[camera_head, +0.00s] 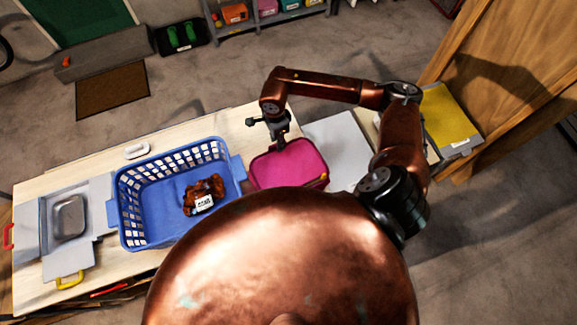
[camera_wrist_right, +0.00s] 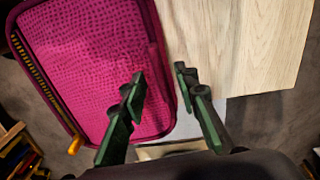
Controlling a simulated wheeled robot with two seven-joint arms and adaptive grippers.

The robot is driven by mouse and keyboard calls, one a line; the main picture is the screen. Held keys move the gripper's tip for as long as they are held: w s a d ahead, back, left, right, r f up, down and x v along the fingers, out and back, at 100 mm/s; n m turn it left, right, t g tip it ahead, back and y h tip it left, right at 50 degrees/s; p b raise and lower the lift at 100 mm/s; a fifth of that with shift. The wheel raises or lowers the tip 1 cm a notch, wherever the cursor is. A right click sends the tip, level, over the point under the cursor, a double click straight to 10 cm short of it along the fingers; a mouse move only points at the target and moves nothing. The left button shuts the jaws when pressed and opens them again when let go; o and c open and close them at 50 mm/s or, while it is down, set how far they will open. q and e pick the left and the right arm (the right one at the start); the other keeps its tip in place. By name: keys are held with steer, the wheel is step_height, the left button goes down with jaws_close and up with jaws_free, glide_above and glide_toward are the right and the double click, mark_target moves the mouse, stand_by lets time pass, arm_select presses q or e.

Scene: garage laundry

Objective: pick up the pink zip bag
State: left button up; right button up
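The pink zip bag (camera_head: 293,167) lies on the light wooden table, just right of the blue basket. Its dotted pink surface (camera_wrist_right: 95,70) fills the left of the right wrist view, with an orange zip pull at its lower left edge. My right gripper (camera_head: 279,136) is at the bag's far edge in the head view. In the wrist view its two fingers (camera_wrist_right: 159,76) are open, one over the bag and one past its edge over the wood. Nothing is seen held, and contact cannot be told. My left gripper is not in view.
The blue basket (camera_head: 142,230) holds a brown item with a white label. Left of it is a grey tray (camera_head: 70,217). A small white dish (camera_head: 137,149) sits behind the basket. A wooden cabinet (camera_head: 510,70) stands at the right.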

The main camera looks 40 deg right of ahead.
steer(key=shift+f, duration=0.95)
jaws_close()
steer(key=shift+w, duration=0.1)
